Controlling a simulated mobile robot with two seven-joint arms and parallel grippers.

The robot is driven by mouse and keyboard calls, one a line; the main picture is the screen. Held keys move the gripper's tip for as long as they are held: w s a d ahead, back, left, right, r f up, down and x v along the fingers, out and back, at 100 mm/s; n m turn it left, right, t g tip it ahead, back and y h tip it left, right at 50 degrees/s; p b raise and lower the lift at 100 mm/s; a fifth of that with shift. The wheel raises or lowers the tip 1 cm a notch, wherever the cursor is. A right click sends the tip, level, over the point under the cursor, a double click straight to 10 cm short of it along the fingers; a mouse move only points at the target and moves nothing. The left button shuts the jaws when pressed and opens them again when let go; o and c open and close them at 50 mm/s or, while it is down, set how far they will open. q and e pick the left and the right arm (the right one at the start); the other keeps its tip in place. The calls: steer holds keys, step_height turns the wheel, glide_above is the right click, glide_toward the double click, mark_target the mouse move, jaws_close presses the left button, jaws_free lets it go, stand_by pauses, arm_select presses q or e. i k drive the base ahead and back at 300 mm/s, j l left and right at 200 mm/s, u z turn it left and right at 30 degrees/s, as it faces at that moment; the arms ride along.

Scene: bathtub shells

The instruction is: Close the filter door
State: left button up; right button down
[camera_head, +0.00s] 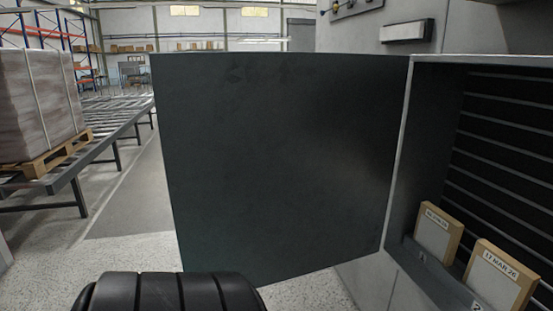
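The filter door (285,160) is a large flat dark grey panel. It stands wide open, swung out to the left from the cabinet (425,165), with its hinge edge along the cabinet's left front edge. Its inner face fills the middle of the view. The cabinet opening shows to the right, with dark horizontal slats inside. Neither of my grippers can be seen. A black ribbed rounded part at the bottom edge looks like part of my own body, and it covers the door's lower left corner.
Two framed filters, one labelled 17 MAR 26 (497,278) and another (437,233), stand in a grey rack inside the cabinet. A roller conveyor (95,130) and a wrapped pallet load (38,105) stand at left. Speckled floor shows left of the door.

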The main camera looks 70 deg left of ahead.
mark_target(279, 167)
steer(key=k+j, duration=0.2)
steer(key=j, duration=0.25)
steer(key=k+j, duration=0.25)
steer(key=j, duration=0.2)
steer(key=k+j+z, duration=0.1)
steer(key=j, duration=0.35)
steer(key=k+j, duration=0.6)
steer(key=j, duration=0.3)
steer(key=i+j, duration=0.1)
steer(key=j, duration=0.25)
steer(key=i+j+z, duration=0.1)
steer(key=j, duration=0.25)
steer(key=i+j, duration=0.15)
steer(key=j, duration=0.2)
steer(key=i+j, duration=0.1)
steer(key=j, duration=0.25)
steer(key=k, duration=0.3)
steer(key=z, duration=0.05)
